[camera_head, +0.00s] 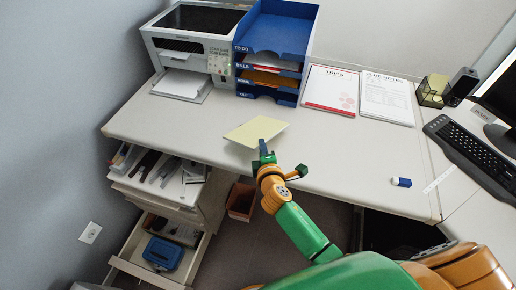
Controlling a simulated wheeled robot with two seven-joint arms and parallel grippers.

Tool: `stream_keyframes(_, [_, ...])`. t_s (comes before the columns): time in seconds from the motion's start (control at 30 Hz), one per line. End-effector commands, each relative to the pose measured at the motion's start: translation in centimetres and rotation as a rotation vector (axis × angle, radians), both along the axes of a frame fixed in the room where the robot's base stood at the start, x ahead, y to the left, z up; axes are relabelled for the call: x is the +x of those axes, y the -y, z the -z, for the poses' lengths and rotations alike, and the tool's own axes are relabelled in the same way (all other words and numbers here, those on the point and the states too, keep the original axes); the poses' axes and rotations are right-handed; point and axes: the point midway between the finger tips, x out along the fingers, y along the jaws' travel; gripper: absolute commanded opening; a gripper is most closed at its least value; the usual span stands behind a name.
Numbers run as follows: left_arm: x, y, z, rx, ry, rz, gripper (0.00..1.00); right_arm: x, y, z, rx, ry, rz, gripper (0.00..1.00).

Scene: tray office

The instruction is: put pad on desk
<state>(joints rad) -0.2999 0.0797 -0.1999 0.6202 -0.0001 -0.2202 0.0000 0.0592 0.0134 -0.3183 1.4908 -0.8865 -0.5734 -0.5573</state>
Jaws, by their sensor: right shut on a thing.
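The pad (255,131) is a thin pale yellow rectangle over the front part of the white desk (190,118), slightly tilted. My right gripper (265,152) is shut on the pad's near edge. I cannot tell for sure whether the pad touches the desk top or hovers just above it. My left gripper is not in the head view.
A printer (195,45) and a blue tray stack (272,45) stand at the back left. Two papers (331,90) lie behind, and a blue and white eraser (401,182) lies at right. Open drawers (160,180) stick out below left. Desk around the pad is clear.

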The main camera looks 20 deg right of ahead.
Motion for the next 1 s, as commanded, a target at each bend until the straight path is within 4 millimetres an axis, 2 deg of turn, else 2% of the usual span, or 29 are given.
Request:
stream_keyframes(0.23, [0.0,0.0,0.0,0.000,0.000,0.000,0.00,0.0,0.0,0.0,0.000,0.001,0.000,0.00])
stream_keyframes(0.27, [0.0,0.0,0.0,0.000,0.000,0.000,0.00,0.0,0.0,0.0,0.000,0.000,0.000,0.17])
stream_keyframes(0.3, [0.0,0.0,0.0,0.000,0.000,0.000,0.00,0.0,0.0,0.0,0.000,0.000,0.000,0.28])
stream_keyframes(0.33, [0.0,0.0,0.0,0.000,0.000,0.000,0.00,0.0,0.0,0.0,0.000,0.001,0.000,0.29])
stream_keyframes(0.67, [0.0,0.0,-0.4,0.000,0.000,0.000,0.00,-0.4,-0.1,-0.3,0.001,-0.001,-0.001,0.29])
stream_keyframes(0.8, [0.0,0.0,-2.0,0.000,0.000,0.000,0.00,-2.6,-0.4,-1.4,0.000,-0.002,0.000,0.29])
stream_keyframes(1.0, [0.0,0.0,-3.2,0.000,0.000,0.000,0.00,-5.7,-1.0,-2.4,0.002,-0.002,-0.001,0.29])
